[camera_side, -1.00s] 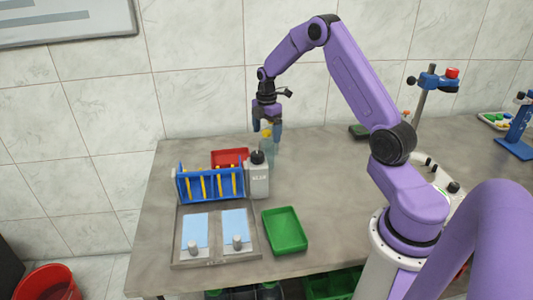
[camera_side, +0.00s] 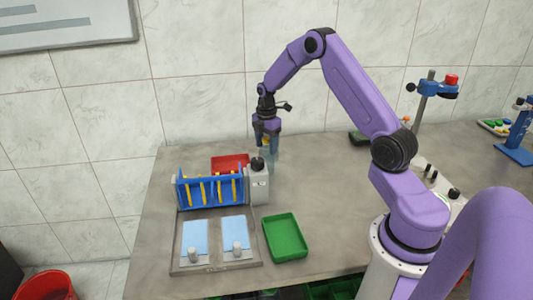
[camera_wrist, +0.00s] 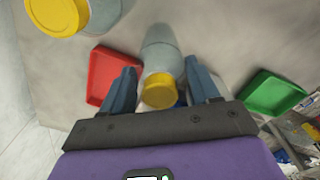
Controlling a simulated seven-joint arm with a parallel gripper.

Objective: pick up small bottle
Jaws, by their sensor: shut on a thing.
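My gripper (camera_side: 268,145) points down over the back of the table in the side view, just behind the grey box. In the wrist view my gripper (camera_wrist: 161,78) has its two blue fingers on either side of a small bottle with a yellow cap (camera_wrist: 158,91) and a clear body, and is shut on it. In the side view the bottle's clear body (camera_side: 270,160) is faint and partly hidden by the fingers and the box. A second, larger-looking yellow-capped bottle (camera_wrist: 56,14) is cut off at the upper left of the wrist view.
A red tray (camera_side: 229,162), a blue rack (camera_side: 209,191) with yellow strips and the grey box (camera_side: 259,190) stand close by. In front are a green tray (camera_side: 285,237) and a grey plate (camera_side: 215,264) with two light-blue sheets.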

